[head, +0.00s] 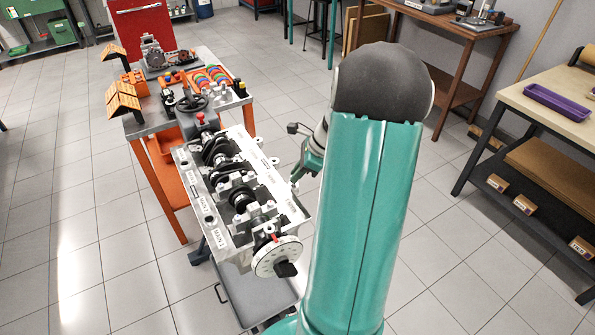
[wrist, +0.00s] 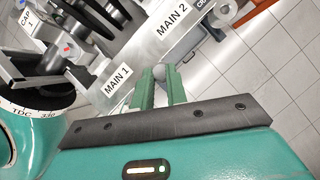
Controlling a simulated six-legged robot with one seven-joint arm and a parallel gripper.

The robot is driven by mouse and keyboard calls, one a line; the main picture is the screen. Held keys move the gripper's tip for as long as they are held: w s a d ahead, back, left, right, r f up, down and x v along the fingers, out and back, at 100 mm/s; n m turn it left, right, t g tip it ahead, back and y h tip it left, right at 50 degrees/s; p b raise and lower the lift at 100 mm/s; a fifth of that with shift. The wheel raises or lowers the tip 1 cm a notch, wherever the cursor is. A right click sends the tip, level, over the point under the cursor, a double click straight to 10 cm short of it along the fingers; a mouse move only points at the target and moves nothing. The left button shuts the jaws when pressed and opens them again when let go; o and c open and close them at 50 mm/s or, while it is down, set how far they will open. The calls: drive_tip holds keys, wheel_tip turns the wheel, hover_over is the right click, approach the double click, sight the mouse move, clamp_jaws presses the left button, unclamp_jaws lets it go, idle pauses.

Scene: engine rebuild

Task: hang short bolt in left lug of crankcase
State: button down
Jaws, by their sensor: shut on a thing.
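The crankcase (head: 285,200) is a long grey metal block on a stand, with the crankshaft (head: 239,197) lying in it. In the wrist view its pale rail (wrist: 140,68) carries the labels MAIN 1 and MAIN 2. My gripper (head: 296,180) is at the crankcase's right side near its front end. In the wrist view its two green fingers (wrist: 159,80) are shut on a small round grey piece, likely the short bolt (wrist: 158,72), beside the rail between the two labels. The fingers hide most of the bolt. I cannot make out the left lug, nor whether the bolt touches the crankcase.
A white graduated disc (head: 278,257) stands at the crankcase's front end and also shows in the wrist view (wrist: 35,108). An orange-legged bench (head: 160,124) with parts stands behind. A wooden table with a purple tray (head: 557,103) is at right. Tiled floor is clear between.

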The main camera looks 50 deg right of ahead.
drive_tip(key=shift+f, duration=1.1)
idle(0.5)
drive_tip(key=c, duration=1.6)
unclamp_jaws()
drive_tip(key=shift+c, duration=0.2)
drive_tip(key=shift+r, duration=0.6)
drive_tip(key=shift+r, duration=0.35)
drive_tip(key=shift+r, duration=0.55)
drive_tip(key=o, duration=0.6)
drive_tip(key=shift+c, duration=0.2)
